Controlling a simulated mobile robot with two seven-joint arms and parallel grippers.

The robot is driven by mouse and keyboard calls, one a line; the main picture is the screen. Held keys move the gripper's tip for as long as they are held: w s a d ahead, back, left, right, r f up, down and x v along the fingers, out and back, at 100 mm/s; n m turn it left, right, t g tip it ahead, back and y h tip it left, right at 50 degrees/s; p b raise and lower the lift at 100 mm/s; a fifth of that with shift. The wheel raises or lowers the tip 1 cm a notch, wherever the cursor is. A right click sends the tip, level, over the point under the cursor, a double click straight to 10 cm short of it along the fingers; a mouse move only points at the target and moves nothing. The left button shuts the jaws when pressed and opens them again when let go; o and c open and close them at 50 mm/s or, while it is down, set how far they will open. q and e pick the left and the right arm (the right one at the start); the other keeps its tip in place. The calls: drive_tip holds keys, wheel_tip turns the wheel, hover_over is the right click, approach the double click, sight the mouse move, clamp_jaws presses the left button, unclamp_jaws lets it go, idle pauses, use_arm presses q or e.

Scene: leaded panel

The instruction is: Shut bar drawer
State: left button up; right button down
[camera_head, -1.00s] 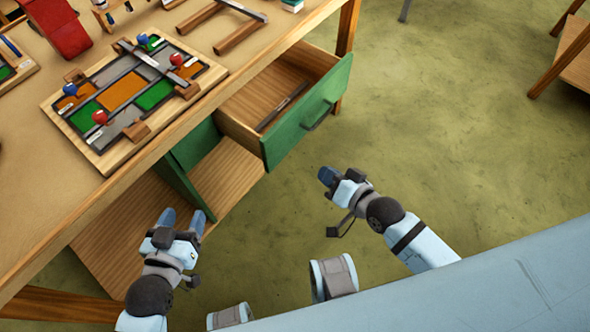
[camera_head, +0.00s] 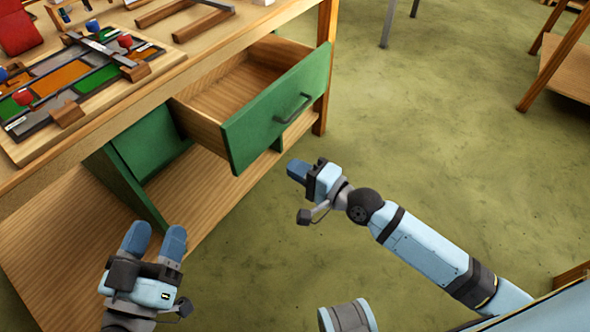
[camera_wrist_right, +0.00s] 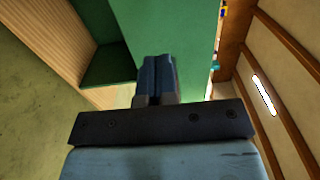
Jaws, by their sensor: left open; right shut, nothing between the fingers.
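The bar drawer (camera_head: 280,114) has a green front with a dark bar handle (camera_head: 294,109) and is pulled open from under the workbench. Its wooden inside (camera_head: 228,88) shows, and I see nothing lying in the visible part. My right gripper (camera_head: 298,170) is shut and empty, in front of the drawer front and below its handle, apart from it in the head view. In the right wrist view the shut fingers (camera_wrist_right: 158,78) point at a green panel (camera_wrist_right: 180,40). My left gripper (camera_head: 154,240) is open and empty, near the lower shelf to the left.
A leaded panel (camera_head: 70,85) on a board lies on the workbench top (camera_head: 110,120), with colored-knob pins and wooden blocks. A green cabinet panel (camera_head: 135,165) and lower shelf (camera_head: 70,225) are left of the drawer. The green floor (camera_head: 430,150) to the right is clear.

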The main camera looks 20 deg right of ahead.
drive_tip(key=b, duration=0.1)
approach(250, 143)
drive_tip(key=x, duration=0.3)
drive_tip(key=b+x, duration=0.1)
drive_tip(key=x, duration=0.2)
drive_tip(key=shift+w+a+f, duration=0.1)
drive_tip(key=shift+a, duration=0.05)
use_arm(q)
drive_tip(key=shift+d+f+g+h+b, duration=0.2)
drive_tip(key=shift+f, duration=0.25)
drive_tip(key=shift+d+f+g+h+b, duration=0.15)
drive_tip(key=shift+f+g+h, duration=0.05)
drive_tip(key=shift+f, duration=0.2)
use_arm(e)
drive_tip(key=shift+w+a, duration=0.35)
drive_tip(key=shift+w, duration=0.15)
